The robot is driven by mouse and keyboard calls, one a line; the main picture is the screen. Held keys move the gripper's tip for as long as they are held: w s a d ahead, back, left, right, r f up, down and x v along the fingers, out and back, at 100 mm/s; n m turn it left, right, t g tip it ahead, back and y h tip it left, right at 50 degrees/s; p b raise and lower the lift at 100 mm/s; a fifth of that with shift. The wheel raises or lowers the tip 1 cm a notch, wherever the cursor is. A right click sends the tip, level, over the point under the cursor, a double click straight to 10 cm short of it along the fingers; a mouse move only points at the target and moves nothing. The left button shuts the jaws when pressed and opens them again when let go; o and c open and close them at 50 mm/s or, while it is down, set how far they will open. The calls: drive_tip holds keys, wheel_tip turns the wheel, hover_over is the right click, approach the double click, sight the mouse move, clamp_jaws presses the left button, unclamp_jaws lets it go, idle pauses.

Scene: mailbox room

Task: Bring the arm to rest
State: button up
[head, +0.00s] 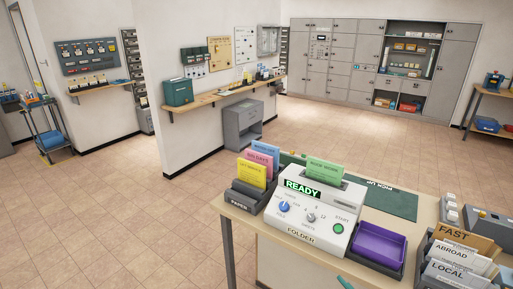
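My gripper and arm are not seen in the head view, so how the gripper stands cannot be read. In front of me a white folder machine (305,209) stands on a light wooden table. Its display reads READY, with a blue knob and smaller controls below. A green card (325,170) stands upright at its back. A purple tray (380,243) sits in a dark holder to its right. A dark paper rack (241,199) to its left holds yellow, pink and blue cards.
Sorting slots (455,262) labelled FAST, ABROAD and LOCAL stand at the table's right. A dark green mat (395,203) lies behind the folder. A wall shelf (225,93), grey lockers (345,60) and a blue trolley (50,141) stand farther off. The tiled floor at left is clear.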

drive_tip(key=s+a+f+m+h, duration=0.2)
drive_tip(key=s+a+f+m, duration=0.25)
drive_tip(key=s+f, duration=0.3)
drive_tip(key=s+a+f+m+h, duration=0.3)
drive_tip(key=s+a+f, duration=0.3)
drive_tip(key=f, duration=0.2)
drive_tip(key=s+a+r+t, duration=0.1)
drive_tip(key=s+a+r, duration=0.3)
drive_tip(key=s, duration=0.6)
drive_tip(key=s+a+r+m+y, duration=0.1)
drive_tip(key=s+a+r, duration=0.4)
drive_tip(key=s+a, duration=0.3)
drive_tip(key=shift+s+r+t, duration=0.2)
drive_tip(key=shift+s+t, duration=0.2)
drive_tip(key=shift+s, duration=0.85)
